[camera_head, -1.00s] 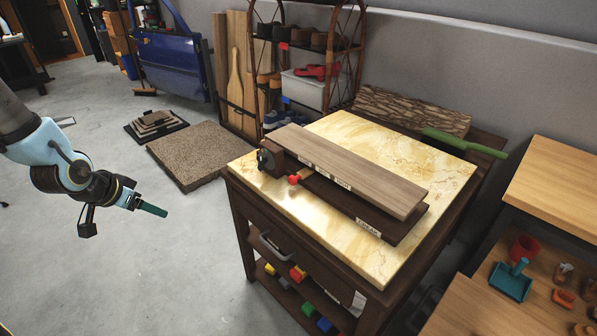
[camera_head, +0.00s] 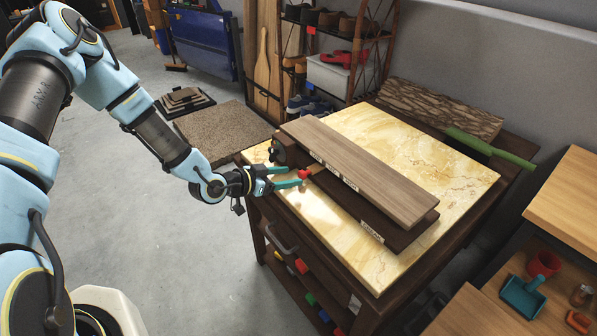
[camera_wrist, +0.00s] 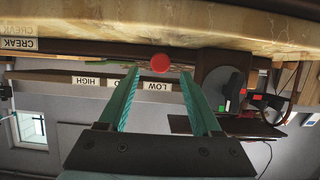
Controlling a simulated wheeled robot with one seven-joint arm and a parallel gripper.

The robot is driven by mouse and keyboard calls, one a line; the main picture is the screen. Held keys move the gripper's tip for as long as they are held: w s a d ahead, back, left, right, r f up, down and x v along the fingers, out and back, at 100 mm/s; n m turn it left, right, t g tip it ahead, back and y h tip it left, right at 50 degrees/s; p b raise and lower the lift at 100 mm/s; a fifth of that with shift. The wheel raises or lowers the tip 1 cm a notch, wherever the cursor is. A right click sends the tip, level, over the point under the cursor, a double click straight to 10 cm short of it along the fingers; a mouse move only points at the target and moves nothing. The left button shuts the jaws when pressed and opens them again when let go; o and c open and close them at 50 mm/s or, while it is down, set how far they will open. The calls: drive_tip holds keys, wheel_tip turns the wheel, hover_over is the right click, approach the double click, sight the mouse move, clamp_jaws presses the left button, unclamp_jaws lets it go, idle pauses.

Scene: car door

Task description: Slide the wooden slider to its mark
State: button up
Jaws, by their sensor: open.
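A small pale wooden slider (camera_head: 316,168) with a red knob (camera_head: 304,174) sits near the left end of a dark wooden base (camera_head: 395,235), under a brown plank (camera_head: 365,170). Small white labels line the plank's front edge. In the wrist view, which looks upside down, they include LOW (camera_wrist: 158,87) and HIGH (camera_wrist: 87,81). A CREAK label (camera_head: 372,231) is on the base near its right end. My gripper (camera_head: 296,177) is open, its teal fingers on either side of the red knob. Contact cannot be told. The knob also shows between the fingertips in the wrist view (camera_wrist: 160,63).
The fixture stands on a yellow marble-topped table (camera_head: 440,185). A bark-covered log (camera_head: 440,108) and a green-handled tool (camera_head: 490,146) lie at the back. A round dark part (camera_head: 278,152) is at the plank's left end. The marble in front of the base is bare.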

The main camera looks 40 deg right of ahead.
sight(300, 174)
drive_tip(key=shift+p+x, duration=0.4)
drive_tip(key=shift+x, duration=1.75)
drive_tip(key=shift+c, duration=0.2)
clamp_jaws()
